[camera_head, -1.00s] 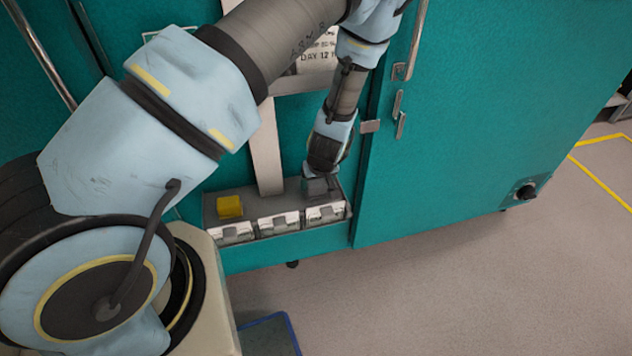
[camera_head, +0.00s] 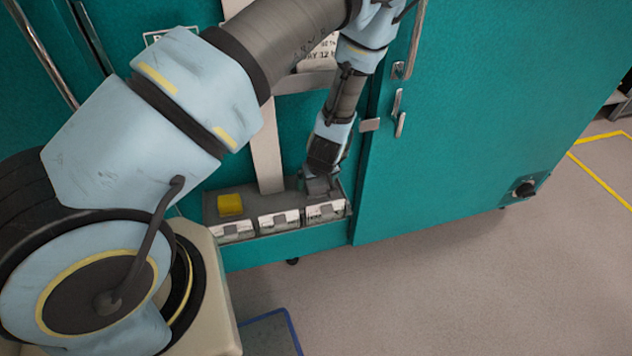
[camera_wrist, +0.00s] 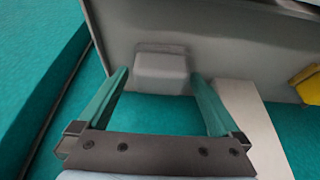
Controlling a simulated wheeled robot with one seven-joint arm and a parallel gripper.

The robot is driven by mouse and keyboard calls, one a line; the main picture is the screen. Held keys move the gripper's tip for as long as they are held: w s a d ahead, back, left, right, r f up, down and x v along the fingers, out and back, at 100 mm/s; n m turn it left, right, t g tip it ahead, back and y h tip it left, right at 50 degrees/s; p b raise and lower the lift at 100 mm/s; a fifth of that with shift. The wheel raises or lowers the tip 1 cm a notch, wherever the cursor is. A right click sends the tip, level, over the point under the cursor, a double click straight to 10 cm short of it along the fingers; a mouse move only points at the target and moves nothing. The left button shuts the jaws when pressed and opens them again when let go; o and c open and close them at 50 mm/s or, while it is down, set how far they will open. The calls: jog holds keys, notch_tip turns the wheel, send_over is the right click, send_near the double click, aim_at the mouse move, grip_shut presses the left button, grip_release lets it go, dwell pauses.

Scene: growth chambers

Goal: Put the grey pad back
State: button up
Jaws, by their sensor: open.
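The grey pad (camera_wrist: 162,70) is a small block on the floor of a grey tray (camera_wrist: 225,35) in the wrist view. My gripper (camera_wrist: 161,80) is open, with one teal finger at each side of the pad's near end. I cannot tell whether the fingers touch it. In the head view my gripper (camera_head: 318,186) points down at the right end of the tray (camera_head: 264,196), and the pad cannot be made out clearly there.
A yellow block (camera_head: 230,205) sits at the tray's left end, also at the right edge of the wrist view (camera_wrist: 306,84). Three labelled boxes (camera_head: 279,220) line the tray's front. A pale upright strip (camera_head: 268,150) stands behind. A teal door (camera_head: 450,120) is to the right.

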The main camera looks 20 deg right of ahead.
jog(key=b+v, duration=0.1)
jog(key=v, duration=1.1)
